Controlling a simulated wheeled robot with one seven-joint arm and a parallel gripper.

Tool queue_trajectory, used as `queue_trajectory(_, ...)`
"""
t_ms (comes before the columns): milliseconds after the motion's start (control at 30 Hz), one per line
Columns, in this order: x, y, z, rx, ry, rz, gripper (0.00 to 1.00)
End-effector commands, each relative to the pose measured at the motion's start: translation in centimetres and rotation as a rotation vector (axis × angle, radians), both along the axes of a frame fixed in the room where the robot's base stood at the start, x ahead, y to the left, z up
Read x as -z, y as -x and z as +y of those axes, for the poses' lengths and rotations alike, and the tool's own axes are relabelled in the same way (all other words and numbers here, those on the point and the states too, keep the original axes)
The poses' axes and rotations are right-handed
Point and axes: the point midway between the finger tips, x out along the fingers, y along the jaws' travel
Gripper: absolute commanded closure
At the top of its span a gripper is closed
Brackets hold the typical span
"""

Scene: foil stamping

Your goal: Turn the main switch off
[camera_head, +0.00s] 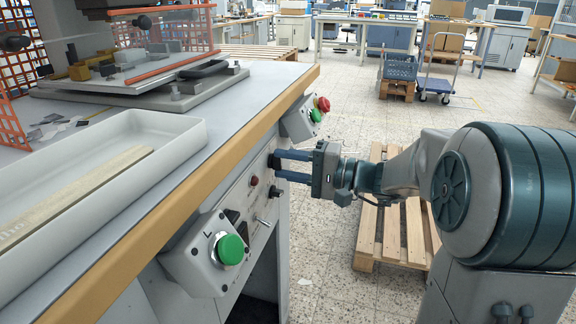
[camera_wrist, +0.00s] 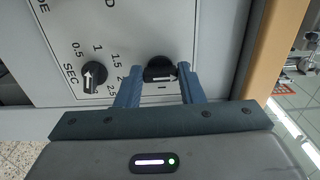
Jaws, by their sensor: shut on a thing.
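The main switch, a black rotary knob (camera_wrist: 159,70) with a white arrow, sits on the light grey panel in the wrist view. Its arrow points right in that view. My gripper (camera_wrist: 159,76) has its two blue fingers on either side of the knob and is shut on it. In the head view my gripper (camera_head: 282,166) reaches the front panel from the right, below the table's wooden edge. There the fingers largely hide the knob.
A black timer knob (camera_wrist: 94,76) with a seconds scale is beside the switch. Green button boxes (camera_head: 229,249) and (camera_head: 316,115) flank the panel, the farther with a red button (camera_head: 323,104). A small toggle (camera_head: 263,221) is lower down. A wooden pallet (camera_head: 390,232) lies on the floor.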

Motion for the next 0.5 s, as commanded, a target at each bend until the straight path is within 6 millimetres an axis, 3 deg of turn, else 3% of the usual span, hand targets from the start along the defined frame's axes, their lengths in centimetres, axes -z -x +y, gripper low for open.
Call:
queue_trajectory(33,0.12,0.04,0.0,-0.001,0.002,0.001,0.88)
queue_trajectory(67,0.12,0.05,-0.01,-0.001,0.002,0.001,0.57)
queue_trajectory(100,0.12,0.03,-0.01,-0.001,0.002,0.001,0.46)
queue_trajectory(500,-0.02,0.19,-0.68,0.003,0.001,0.001,0.44)
